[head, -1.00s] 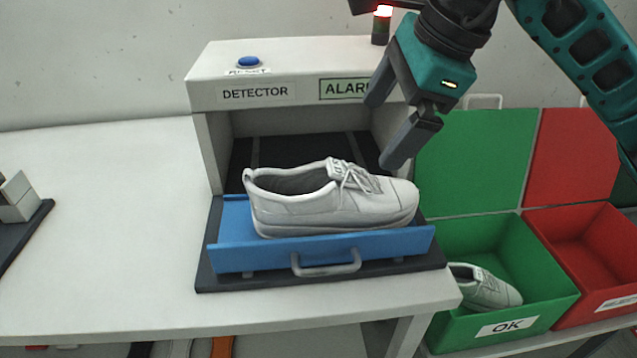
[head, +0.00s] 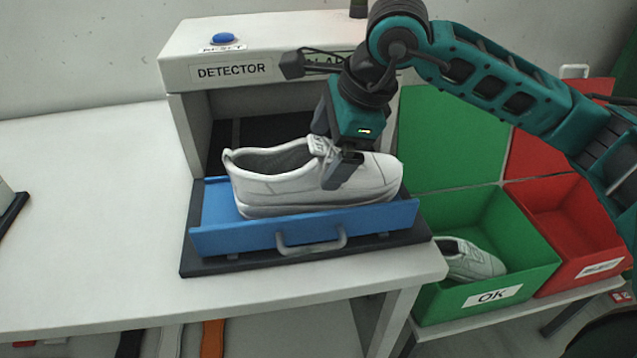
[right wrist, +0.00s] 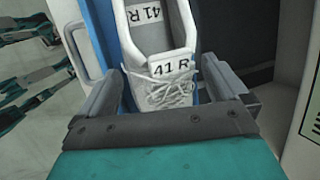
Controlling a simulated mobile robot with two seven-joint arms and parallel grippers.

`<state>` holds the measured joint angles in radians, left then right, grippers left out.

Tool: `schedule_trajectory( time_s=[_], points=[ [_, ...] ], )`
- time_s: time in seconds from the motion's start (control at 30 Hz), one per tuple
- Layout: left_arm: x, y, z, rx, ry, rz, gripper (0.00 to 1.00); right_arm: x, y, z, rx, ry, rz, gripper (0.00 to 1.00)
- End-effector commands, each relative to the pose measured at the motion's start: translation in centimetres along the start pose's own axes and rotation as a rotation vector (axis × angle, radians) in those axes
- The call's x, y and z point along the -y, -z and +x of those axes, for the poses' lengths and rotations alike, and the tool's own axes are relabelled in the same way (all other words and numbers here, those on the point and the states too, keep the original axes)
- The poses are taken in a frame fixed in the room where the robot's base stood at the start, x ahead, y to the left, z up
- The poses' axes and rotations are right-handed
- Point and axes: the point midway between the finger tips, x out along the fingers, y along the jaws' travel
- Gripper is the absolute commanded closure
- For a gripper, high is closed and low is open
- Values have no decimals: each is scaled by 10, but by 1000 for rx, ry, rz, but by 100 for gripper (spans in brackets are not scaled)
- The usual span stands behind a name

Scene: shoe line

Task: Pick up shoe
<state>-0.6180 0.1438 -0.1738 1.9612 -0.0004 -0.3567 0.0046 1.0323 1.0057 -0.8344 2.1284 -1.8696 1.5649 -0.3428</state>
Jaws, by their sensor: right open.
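A white lace-up shoe (head: 270,188) lies in the blue tray (head: 240,240) in front of the detector, its toe to the right. In the right wrist view the shoe (right wrist: 150,50) shows its "41 R" tongue label and laces. My right gripper (head: 335,160) is open over the laced part of the shoe. In the right wrist view its two fingers (right wrist: 168,95) stand on either side of the laces. I cannot tell whether they touch the shoe. My left gripper is not in view.
The detector (head: 181,72) stands behind the tray, with a blue reset button (head: 223,38) on top. A green OK bin (head: 535,262) with another shoe (head: 470,262) and a red bin (head: 560,200) stand at the right. The table's left part (head: 90,200) is mostly clear.

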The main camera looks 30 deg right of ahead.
Motion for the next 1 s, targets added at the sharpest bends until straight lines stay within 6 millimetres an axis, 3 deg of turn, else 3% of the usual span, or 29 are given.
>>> schedule_trajectory(
  time_s=[0.1, 0.33, 1.0],
  points=[
    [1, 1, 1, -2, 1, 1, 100, 0, 0, 10, 0, -1, -1, 0],
    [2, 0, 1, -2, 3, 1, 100, 0, 0, 11, 1, 0, -1, 0],
    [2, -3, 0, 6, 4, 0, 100, 0, 0, 10, 1, 0, -1, 64]
  ],
)
